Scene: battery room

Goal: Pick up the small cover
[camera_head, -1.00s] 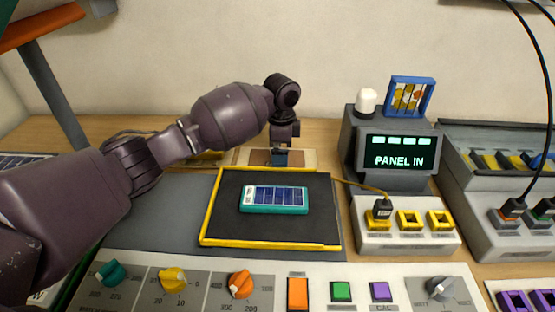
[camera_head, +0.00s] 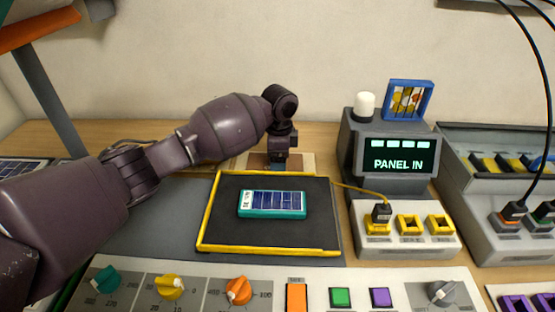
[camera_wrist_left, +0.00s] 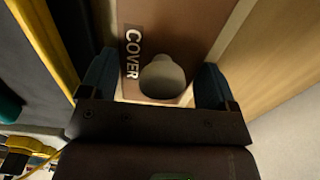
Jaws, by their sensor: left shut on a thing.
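My right gripper is not in view.
A teal-framed solar panel (camera_head: 272,204) lies on the yellow-edged black tray (camera_head: 225,235). A grey unit (camera_head: 392,158) reads "PANEL IN".

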